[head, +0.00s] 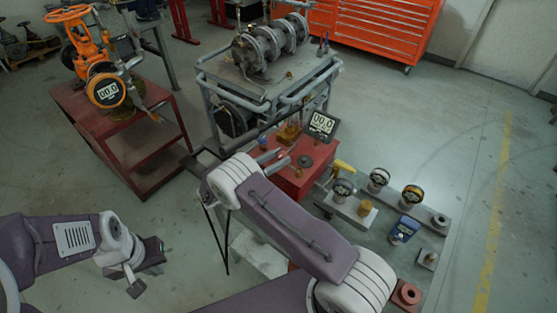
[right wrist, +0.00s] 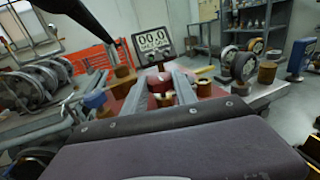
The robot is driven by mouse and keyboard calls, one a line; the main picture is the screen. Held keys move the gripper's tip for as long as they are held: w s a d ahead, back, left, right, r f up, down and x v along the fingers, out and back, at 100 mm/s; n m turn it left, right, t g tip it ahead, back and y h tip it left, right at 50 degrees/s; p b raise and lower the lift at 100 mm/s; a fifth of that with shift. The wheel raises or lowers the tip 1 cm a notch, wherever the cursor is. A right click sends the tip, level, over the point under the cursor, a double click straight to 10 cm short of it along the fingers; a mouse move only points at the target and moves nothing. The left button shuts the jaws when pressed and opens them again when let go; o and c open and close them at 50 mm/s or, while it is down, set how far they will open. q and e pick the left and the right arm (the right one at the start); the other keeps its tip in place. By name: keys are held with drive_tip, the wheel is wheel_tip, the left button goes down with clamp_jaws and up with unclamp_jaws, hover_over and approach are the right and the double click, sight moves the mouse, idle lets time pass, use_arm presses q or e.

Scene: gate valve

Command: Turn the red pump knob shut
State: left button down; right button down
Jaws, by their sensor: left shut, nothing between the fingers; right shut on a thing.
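The red pump knob (right wrist: 160,84) shows in the right wrist view, between the two grey fingers of my right gripper (right wrist: 161,95). The gripper is closed on it. In the head view my right gripper (head: 272,159) reaches the top of a red block (head: 313,180), and the knob is mostly hidden there. A dark display (head: 321,124) reading 00.0 stands behind the block. It also shows in the right wrist view (right wrist: 153,40). My left gripper (head: 147,271) is shut and empty over the floor at lower left, away from the pump.
Round gauges (head: 344,188), a yellow-handled part (head: 344,166) and a blue meter (head: 404,229) stand to the right of the block. A red cart (head: 128,140) carries an orange valve (head: 72,28) at left. A grey frame cart (head: 235,84) stands behind. Floor at right is clear.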

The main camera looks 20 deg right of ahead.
drive_tip(key=c, duration=1)
unclamp_jaws()
drive_tip(key=shift+a, duration=0.35)
drive_tip(key=b+v, duration=0.2)
drive_tip(key=v, duration=0.6)
drive_tip(key=shift+a, duration=0.2)
drive_tip(key=shift+s, duration=0.15)
